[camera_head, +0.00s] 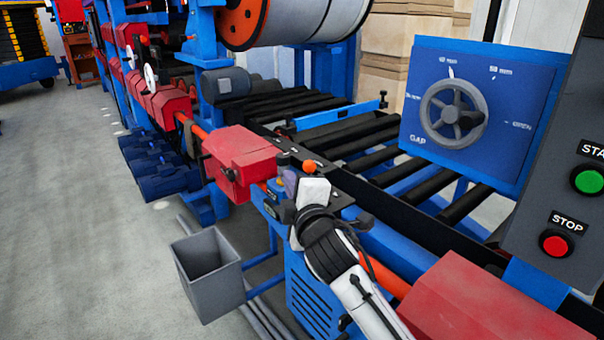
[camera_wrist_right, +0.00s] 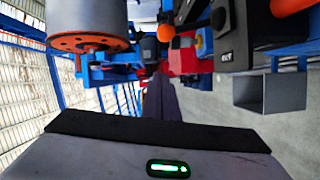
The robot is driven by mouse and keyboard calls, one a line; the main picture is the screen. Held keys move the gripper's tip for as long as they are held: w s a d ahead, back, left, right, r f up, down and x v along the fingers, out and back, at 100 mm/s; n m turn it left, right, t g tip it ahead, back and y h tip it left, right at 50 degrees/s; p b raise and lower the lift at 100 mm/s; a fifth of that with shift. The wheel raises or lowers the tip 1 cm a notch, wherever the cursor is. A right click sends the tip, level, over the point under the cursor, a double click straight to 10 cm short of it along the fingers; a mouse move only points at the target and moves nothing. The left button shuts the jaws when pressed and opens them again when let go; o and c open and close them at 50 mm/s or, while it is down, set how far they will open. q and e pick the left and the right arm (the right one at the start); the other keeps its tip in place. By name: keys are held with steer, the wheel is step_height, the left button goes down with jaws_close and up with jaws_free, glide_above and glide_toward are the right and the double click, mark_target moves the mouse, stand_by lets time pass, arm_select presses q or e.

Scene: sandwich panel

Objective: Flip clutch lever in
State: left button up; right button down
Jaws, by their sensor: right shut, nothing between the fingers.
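Most of the lever's shaft is hidden. My left gripper is in neither view.
A blue gap panel with a handwheel (camera_head: 453,114) stands behind black rollers. A grey box with a green start button (camera_head: 587,181) and a red stop button (camera_head: 555,244) is at the right. A grey bin (camera_head: 208,275) stands on the floor. Clear floor lies at the left.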

steer(key=w+d+f, duration=0.1)
steer(key=w+d, duration=0.1)
steer(key=w, duration=0.3)
steer(key=shift+w+d, duration=0.3)
steer(key=shift+w, duration=0.05)
steer(key=shift+p, duration=0.35)
